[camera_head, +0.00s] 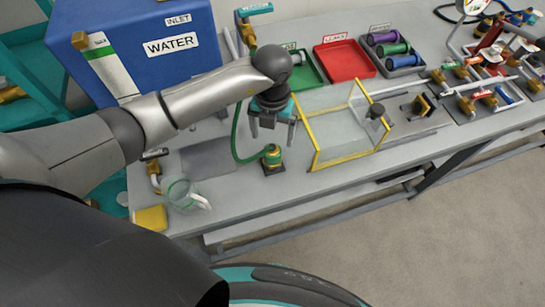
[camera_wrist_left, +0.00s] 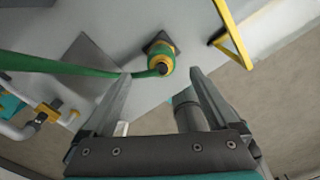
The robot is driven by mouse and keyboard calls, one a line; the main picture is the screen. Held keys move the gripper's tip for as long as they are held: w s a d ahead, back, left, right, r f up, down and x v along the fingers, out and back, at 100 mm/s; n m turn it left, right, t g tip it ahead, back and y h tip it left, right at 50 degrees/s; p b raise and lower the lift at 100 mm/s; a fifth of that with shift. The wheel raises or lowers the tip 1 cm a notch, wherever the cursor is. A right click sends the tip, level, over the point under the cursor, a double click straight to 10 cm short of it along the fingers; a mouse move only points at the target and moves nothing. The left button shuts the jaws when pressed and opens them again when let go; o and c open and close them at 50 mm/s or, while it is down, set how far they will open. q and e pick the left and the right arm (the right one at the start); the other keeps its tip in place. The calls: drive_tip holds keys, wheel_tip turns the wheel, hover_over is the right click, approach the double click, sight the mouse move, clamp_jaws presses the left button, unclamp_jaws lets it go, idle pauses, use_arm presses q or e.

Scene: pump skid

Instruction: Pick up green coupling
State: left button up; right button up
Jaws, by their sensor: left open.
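A green coupling with brass-coloured parts (camera_head: 271,155) stands on a small dark square base on the grey bench. A green hose (camera_head: 236,135) runs to it. The coupling also shows in the left wrist view (camera_wrist_left: 160,60), at upper centre, with the hose coming from the left. My left gripper (camera_head: 272,133) is above the coupling, open and empty, fingers pointing down. In the left wrist view the coupling appears just beyond the fingertips, between their lines. Another green cylinder (camera_head: 394,49) lies in a grey tray at the back right. My right gripper is not in view.
A yellow-edged clear guard (camera_head: 335,112) stands close right of the coupling. A clear jug (camera_head: 180,192) and a yellow block (camera_head: 151,218) are near the bench's front left. A blue water tank (camera_head: 140,45) stands behind. Red (camera_head: 342,63) and green trays are at the back.

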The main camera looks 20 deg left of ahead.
sight(272, 145)
use_arm(q)
drive_tip(key=shift+f, duration=0.65)
drive_tip(key=shift+s+f, duration=0.1)
drive_tip(key=shift+f, duration=0.3)
drive_tip(key=f, duration=0.3)
drive_tip(key=shift+s+d+f, duration=0.1)
drive_tip(key=shift+s+f, duration=0.1)
drive_tip(key=shift+f, duration=0.5)
drive_tip(key=shift+w, duration=0.1)
clamp_jaws()
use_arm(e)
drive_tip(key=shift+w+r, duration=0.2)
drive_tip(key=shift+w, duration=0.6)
